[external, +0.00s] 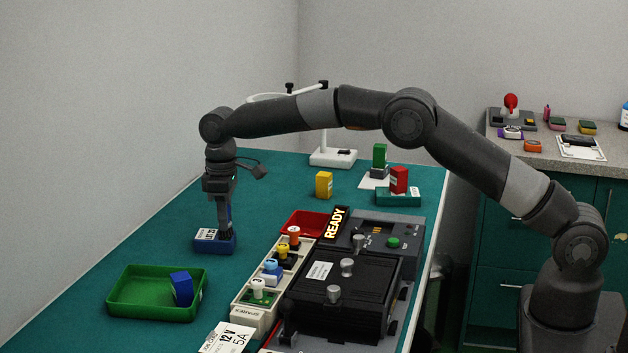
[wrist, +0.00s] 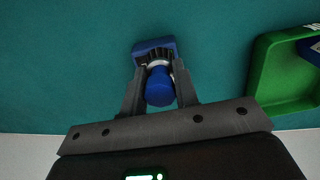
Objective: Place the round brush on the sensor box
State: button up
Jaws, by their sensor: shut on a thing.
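My gripper (external: 226,226) points down over the teal bench and is shut on the round brush (wrist: 160,88). The brush has a blue round handle, a silver collar and dark bristles in the wrist view. It is upright between the fingers, bristles away from the wrist camera. The blue box also shows beyond the fingertips in the wrist view (wrist: 153,45). I cannot tell whether the bristles touch it.
A green tray (external: 127,309) holding a blue block (external: 181,289) stands in front of the blue box. To the right are a cream rack (external: 245,301) of coloured plugs, a red tray (external: 302,220) and a black test unit (external: 345,292). A yellow block (external: 324,185) stands farther back.

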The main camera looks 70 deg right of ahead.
jog(key=shift+f, duration=0.25)
jog(key=o, duration=1)
jog(key=shift+c, duration=0.2)
notch_tip(320, 180, up, 12)
jog(key=shift+r, duration=0.2)
jog(key=s+r+t, duration=0.1)
jog(key=s+r, duration=0.8)
jog(key=r, duration=0.2)
jog(key=s+r+m+t, duration=0.1)
jog(key=s+r, duration=0.2)
jog(key=s, duration=0.5)
jog(key=s+r+t, duration=0.1)
jog(key=s+r, duration=0.1)
jog(key=s, duration=0.6)
jog(key=s+f+t, duration=0.1)
jog(key=s+f, duration=0.4)
jog(key=s, duration=0.8)
jog(key=s+f+m+t, duration=0.1)
jog(key=s+f, duration=0.5)
jog(key=s, duration=0.8)
jog(key=shift+s+a+f+m+t, duration=0.2)
jog(key=shift+a+m+t, duration=0.1)
jog(key=shift+a, duration=0.15)
